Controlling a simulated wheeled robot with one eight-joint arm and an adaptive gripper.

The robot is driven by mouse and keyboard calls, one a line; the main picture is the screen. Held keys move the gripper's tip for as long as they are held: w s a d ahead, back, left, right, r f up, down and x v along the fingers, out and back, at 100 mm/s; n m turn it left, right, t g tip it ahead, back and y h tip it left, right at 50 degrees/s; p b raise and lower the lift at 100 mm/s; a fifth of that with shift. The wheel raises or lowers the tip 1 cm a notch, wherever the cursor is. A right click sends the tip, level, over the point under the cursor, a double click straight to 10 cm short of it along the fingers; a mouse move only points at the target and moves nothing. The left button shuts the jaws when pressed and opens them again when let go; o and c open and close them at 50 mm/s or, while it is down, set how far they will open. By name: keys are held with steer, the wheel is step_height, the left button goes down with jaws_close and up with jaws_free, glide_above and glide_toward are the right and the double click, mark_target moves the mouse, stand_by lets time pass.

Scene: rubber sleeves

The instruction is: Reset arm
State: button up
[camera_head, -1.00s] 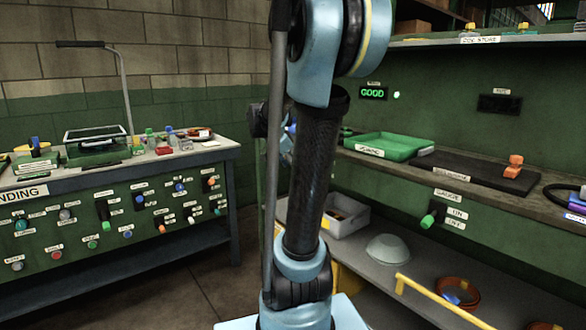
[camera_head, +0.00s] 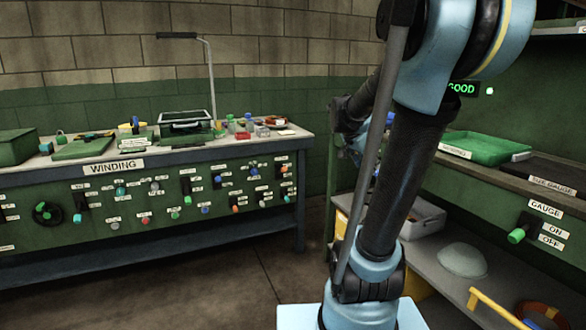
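My arm (camera_head: 403,165) stands upright right of centre in the head view, with a blue joint at the top and a dark tube below. Part of its far section (camera_head: 350,118) shows as dark and blue pieces behind the tube, left of it. No gripper fingers can be made out. The end of the arm is hidden behind my own links, so I cannot see whether it holds anything.
A winding bench (camera_head: 120,182) with a green panel of knobs stands at the left. At the right, a shelf bears a green tray (camera_head: 482,149) and a dark gauge mat (camera_head: 548,170); a lit "GOOD" display (camera_head: 461,88) hangs above. The floor (camera_head: 235,280) between is clear.

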steer(key=s+a+f+n+y, duration=0.2)
steer(key=s+a+f+n, duration=0.2)
steer(key=s, duration=0.4)
steer(key=s+a+f+n+g+y, duration=0.1)
steer(key=s+a+f+n+y, duration=0.1)
steer(key=s+a+f+n, duration=0.2)
steer(key=s+a+f+n+g+y, duration=0.1)
steer(key=s+a+f+n, duration=0.3)
steer(key=s+f, duration=0.3)
steer(key=s, duration=0.5)
steer(key=shift+s+a+f+n+y, duration=0.2)
steer(key=shift+s+f+n+y, duration=0.1)
steer(key=shift+y, duration=0.1)
steer(key=shift+w, duration=0.1)
steer(key=shift+w+f, duration=0.15)
steer(key=shift+w, duration=0.25)
